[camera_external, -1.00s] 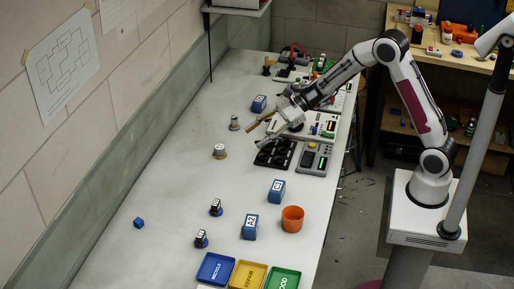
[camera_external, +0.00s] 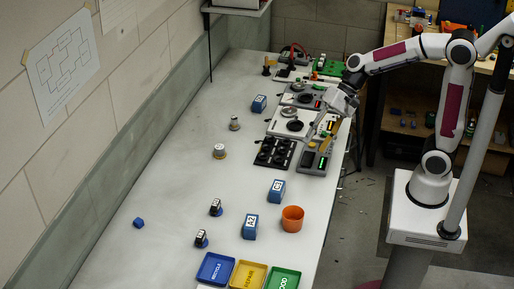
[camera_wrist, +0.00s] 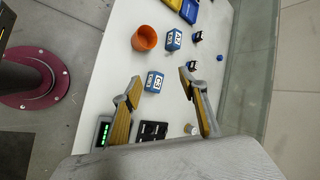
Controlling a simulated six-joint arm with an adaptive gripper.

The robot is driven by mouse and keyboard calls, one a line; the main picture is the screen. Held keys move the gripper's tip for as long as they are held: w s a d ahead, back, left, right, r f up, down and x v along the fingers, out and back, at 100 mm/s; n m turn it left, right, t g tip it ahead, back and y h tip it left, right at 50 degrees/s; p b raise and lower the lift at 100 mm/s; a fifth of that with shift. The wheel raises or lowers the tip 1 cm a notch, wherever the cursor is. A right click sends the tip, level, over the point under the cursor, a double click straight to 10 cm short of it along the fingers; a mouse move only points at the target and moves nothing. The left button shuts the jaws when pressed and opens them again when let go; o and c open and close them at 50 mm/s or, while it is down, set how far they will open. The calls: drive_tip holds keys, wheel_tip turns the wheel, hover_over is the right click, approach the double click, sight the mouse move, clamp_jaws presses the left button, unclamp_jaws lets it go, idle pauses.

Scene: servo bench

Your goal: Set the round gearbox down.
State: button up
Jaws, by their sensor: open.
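Two short round pieces with pale tops stand upright on the bench, a nearer one (camera_external: 219,151) and a farther one (camera_external: 234,123). I cannot tell which, if either, is the round gearbox. A small round piece (camera_wrist: 190,129) also shows near the right finger in the wrist view. My gripper (camera_external: 320,138) is over the right side of the bench, near the grey tester with a green display (camera_external: 314,158). In the wrist view my gripper (camera_wrist: 161,75) has its two wood-coloured fingers wide apart, with nothing held between them.
A black tray with round wells (camera_external: 273,152) lies beside the tester, and a white device (camera_external: 291,122) stands behind it. Blue labelled blocks (camera_external: 277,190), an orange cup (camera_external: 292,219) and coloured bins (camera_external: 249,275) stand nearer. The bench's left side is mostly clear.

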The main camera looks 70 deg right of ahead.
drive_tip(key=s+d+n+h, duration=0.3)
drive_tip(key=s+d+n, duration=0.1)
drive_tip(key=s, duration=0.5)
drive_tip(key=s+d+r+n+t+h, duration=0.1)
drive_tip(key=s+d+n+h, duration=0.3)
drive_tip(key=s, duration=0.5)
drive_tip(key=d+n, duration=0.1)
drive_tip(key=n, duration=0.1)
drive_tip(key=shift+d+n, duration=0.25)
drive_tip(key=shift+n, duration=0.15)
